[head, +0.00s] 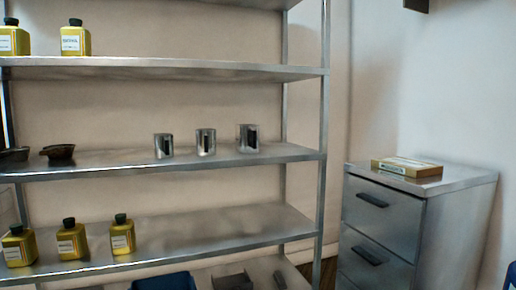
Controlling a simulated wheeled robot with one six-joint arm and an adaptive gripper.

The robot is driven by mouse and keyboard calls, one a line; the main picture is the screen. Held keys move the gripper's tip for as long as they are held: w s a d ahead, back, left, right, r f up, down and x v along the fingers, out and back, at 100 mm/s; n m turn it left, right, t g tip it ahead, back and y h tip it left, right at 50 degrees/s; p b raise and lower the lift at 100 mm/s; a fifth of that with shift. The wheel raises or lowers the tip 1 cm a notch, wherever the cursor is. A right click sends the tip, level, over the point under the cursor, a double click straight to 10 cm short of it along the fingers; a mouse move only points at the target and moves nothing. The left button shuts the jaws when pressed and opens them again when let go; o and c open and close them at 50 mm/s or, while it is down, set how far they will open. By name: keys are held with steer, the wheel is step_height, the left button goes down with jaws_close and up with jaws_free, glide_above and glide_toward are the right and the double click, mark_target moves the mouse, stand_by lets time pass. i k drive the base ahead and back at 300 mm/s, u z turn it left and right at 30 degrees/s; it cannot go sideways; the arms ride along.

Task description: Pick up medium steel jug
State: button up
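Three steel jugs stand upright and apart in a row on the middle shelf (110,168), towards its right end. The left jug (163,146) looks smallest, the middle jug (205,142) a little larger, and the right jug (248,138) largest. The size differences are slight; the middle one appears to be the medium steel jug. All three have shiny sides with dark reflections. My gripper is not in view.
Dark bowls (58,153) sit at the shelf's left. Yellow bottles stand on the upper shelf (180,67) and lower shelf (190,233). A rack post (323,130) rises right of the jugs. A blue bin (165,282) sits low.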

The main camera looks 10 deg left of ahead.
mark_target(205, 139)
steer(key=u, duration=0.95)
steer(key=i, duration=1.5)
steer(key=z, duration=0.55)
